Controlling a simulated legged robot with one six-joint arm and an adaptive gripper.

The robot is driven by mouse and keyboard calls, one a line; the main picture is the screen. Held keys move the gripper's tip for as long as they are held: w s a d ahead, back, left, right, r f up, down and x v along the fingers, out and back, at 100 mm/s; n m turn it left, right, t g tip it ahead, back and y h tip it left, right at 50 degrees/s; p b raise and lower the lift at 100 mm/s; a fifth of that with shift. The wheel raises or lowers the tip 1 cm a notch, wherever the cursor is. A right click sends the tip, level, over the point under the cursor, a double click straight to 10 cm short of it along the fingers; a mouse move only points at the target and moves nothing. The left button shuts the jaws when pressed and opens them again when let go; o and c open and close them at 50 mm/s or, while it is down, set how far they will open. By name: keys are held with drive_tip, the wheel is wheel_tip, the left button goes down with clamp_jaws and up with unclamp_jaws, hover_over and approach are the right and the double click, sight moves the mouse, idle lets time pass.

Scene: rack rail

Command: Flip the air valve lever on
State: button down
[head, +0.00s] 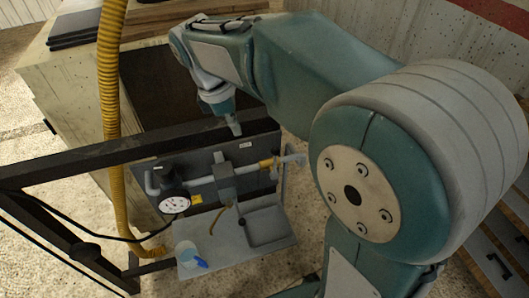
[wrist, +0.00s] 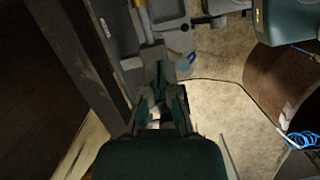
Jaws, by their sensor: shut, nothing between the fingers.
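My gripper (head: 235,127) points down at the front of the rack rail, above the pipe assembly. It is shut and empty. In the wrist view its closed fingers (wrist: 154,58) reach toward the top of the picture. The air line (head: 201,183) runs across a dark panel, with a round gauge (head: 174,200) on its left and a grey block (head: 225,181) in the middle. A yellow part (head: 267,164), perhaps the valve lever, sits right of the block; I cannot tell its position. A gap shows between gripper and yellow part. The lever is not clear in the wrist view.
A yellow hose (head: 109,90) hangs at left. A grey shelf (head: 206,252) below the panel holds a cup and a blue item (head: 201,263). A wooden cabinet (head: 72,110) stands behind. Speckled floor is open in front.

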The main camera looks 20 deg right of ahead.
sight(275, 163)
drive_tip(key=shift+f, duration=0.1)
drive_tip(key=s+d+f, duration=0.1)
drive_tip(key=d+f, duration=0.5)
drive_tip(key=f, duration=0.3)
drive_tip(key=shift+s+d+f, duration=0.15)
drive_tip(key=shift+f, duration=0.15)
